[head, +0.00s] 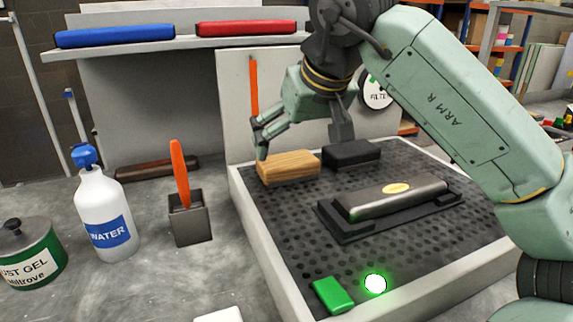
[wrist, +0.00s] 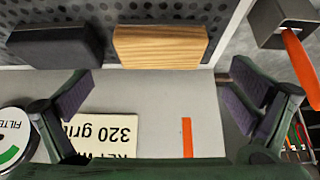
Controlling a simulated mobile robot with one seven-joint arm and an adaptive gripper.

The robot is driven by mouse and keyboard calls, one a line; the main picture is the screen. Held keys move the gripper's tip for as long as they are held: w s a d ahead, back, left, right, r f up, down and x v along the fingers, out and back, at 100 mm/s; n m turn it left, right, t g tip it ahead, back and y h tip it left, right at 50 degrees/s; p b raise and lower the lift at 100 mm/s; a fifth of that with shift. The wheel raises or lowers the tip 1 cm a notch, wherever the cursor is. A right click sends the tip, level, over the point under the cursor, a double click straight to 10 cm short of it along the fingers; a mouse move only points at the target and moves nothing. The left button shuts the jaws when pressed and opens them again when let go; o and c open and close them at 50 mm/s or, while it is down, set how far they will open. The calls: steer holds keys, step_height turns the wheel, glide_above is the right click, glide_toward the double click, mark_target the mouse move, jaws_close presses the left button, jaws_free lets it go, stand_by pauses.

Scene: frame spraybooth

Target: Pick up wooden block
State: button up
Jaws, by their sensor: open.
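The wooden block (head: 289,166) is light brown with visible grain. It lies on the black perforated surface near its back left corner. In the wrist view the wooden block (wrist: 160,46) is at the top middle, ahead of the fingers and not between the tips. My gripper (head: 302,145) is open and empty, close above and behind the block in the head view. In the wrist view my gripper's fingers (wrist: 160,95) are spread wide on both sides. Whether a finger touches the block cannot be told.
A black block (head: 352,154) lies just right of the wooden block. A metal bar on a dark holder (head: 390,207) is in front. A grey cup with an orange tool (head: 189,222) and a water bottle (head: 104,213) stand left. A grey panel (head: 235,100) rises behind.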

mark_target(288, 159)
steer(key=p+x, duration=0.1)
steer(key=x, duration=0.6)
steer(key=shift+w+a, duration=0.15)
steer(key=shift+w, duration=0.1)
steer(key=c, duration=0.9)
steer(key=shift+r, duration=0.1)
steer(key=shift+r, duration=0.5)
step_height(288, 159, up, 2)
steer(key=shift+r, duration=0.2)
steer(key=s+d+b, duration=0.1)
steer(key=s, duration=0.4)
steer(key=s+d+r+b, duration=0.1)
steer(key=s, duration=0.4)
steer(key=s+d+b, duration=0.1)
steer(key=s, duration=0.4)
steer(key=shift+s+r, duration=0.25)
steer(key=shift+s, duration=0.15)
